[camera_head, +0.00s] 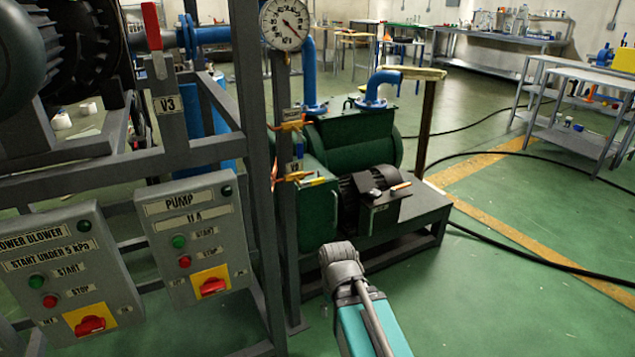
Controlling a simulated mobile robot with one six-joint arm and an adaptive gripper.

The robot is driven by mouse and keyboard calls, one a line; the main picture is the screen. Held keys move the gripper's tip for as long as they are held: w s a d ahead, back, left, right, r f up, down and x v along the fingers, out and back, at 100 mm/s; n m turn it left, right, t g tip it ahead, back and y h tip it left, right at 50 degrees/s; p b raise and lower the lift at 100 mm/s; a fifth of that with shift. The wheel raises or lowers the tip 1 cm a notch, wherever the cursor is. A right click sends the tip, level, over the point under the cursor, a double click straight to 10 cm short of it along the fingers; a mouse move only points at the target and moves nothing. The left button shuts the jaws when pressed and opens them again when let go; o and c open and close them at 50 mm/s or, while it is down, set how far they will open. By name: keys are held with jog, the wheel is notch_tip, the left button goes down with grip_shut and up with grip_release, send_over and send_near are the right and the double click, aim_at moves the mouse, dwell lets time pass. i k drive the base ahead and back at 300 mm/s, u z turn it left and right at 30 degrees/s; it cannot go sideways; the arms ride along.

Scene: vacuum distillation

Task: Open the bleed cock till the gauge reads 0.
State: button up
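A round white dial gauge (285,24) is at the top centre on a grey post. Its dark needle appears to point to the lower right, but the figures are too small to read. Small orange-yellow handles (291,125) and (297,177) sit lower on this post, near a small tag. A red upright lever (152,27) stands above a V3 plate (167,104) at the left. I cannot tell which of these is the bleed cock. The grey end of my arm (342,265) is low at the centre, apart from the post. No fingers can be made out.
A pump panel (195,235) and a blower panel (75,270) hang on the grey frame at left. A green machine (355,140) with blue pipes stands behind my arm. A black hose crosses the floor at right. The green floor (490,310) at lower right is mostly clear.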

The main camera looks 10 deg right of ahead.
aim_at(319, 181)
jog(key=z, duration=0.4)
jog(key=k, duration=0.85)
jog(key=u, duration=0.25)
jog(key=i, duration=0.5)
